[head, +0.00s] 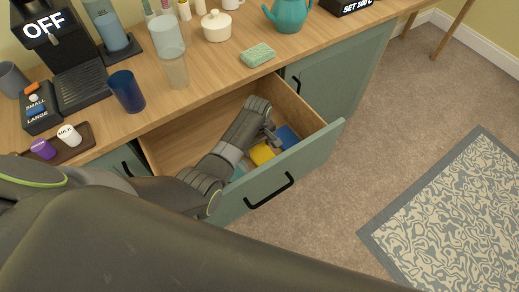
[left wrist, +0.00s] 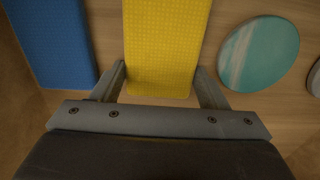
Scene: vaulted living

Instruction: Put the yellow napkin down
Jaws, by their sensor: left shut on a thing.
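The yellow napkin (head: 262,154) is inside the open drawer (head: 190,141), low near its floor; I cannot tell whether it touches the floor. My left gripper (head: 270,138) reaches down into the drawer and is shut on the napkin. In the left wrist view the yellow napkin (left wrist: 165,45) lies between the two fingers of my left gripper (left wrist: 162,78). My right gripper is not in view.
A blue folded cloth (left wrist: 52,40) lies left of the napkin and a round teal thing (left wrist: 258,54) lies right of it. The drawer front (head: 285,175) borders them. The counter (head: 205,92) above holds a green sponge (head: 257,55), a blue cup (head: 127,91) and a teal teapot (head: 289,14).

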